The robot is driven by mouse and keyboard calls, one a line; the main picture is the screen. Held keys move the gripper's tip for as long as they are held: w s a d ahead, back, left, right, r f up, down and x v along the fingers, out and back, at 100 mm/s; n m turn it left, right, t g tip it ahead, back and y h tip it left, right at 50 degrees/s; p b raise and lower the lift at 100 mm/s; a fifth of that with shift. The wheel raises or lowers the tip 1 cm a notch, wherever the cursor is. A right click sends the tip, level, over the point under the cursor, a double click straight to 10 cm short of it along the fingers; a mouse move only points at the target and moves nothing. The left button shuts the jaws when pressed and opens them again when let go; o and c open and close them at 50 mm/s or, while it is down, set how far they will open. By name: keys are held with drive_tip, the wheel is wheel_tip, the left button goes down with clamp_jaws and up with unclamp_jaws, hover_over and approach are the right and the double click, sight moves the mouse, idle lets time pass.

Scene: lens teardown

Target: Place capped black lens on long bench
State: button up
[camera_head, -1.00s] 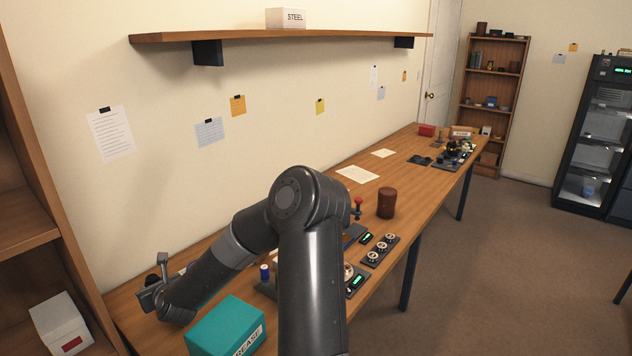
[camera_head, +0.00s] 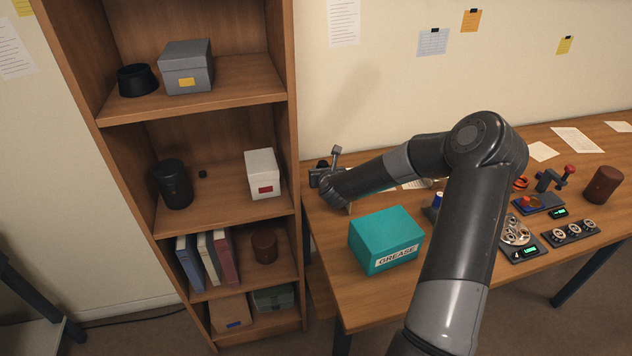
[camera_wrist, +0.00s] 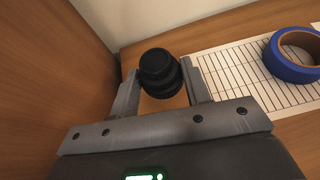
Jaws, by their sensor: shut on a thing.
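The black lens (camera_wrist: 160,66) is between the fingers of my gripper (camera_wrist: 161,75) in the wrist view, with a dark, smooth end facing up. My gripper is shut on it. The lens is over the left back end of the long bench (camera_head: 358,306), close to the wall and the bookcase side. I cannot tell whether it touches the bench top. In the head view my gripper (camera_head: 326,177) is small and the dark lens is mostly hidden by it.
A teal grease box (camera_head: 387,240) stands at the bench's front left. Blue tape (camera_wrist: 292,62) lies on a lined sheet (camera_wrist: 236,75) right of the lens. The bookcase (camera_head: 291,110) stands at the bench's left end. Instruments and a brown cylinder (camera_head: 604,185) occupy the bench's right.

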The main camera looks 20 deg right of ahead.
drive_tip(key=shift+w+a+f, duration=0.45)
drive_tip(key=shift+w+a, duration=0.05)
drive_tip(key=shift+a, duration=0.15)
drive_tip(key=shift+w+a+f, duration=0.45)
drive_tip(key=shift+a, duration=0.15)
wheel_tip(320, 180, down, 4)
drive_tip(key=shift+f, duration=0.1)
drive_tip(key=o, duration=1.1)
drive_tip(key=shift+c, duration=0.2)
drive_tip(key=v, duration=1.2)
drive_tip(key=shift+a, duration=0.1)
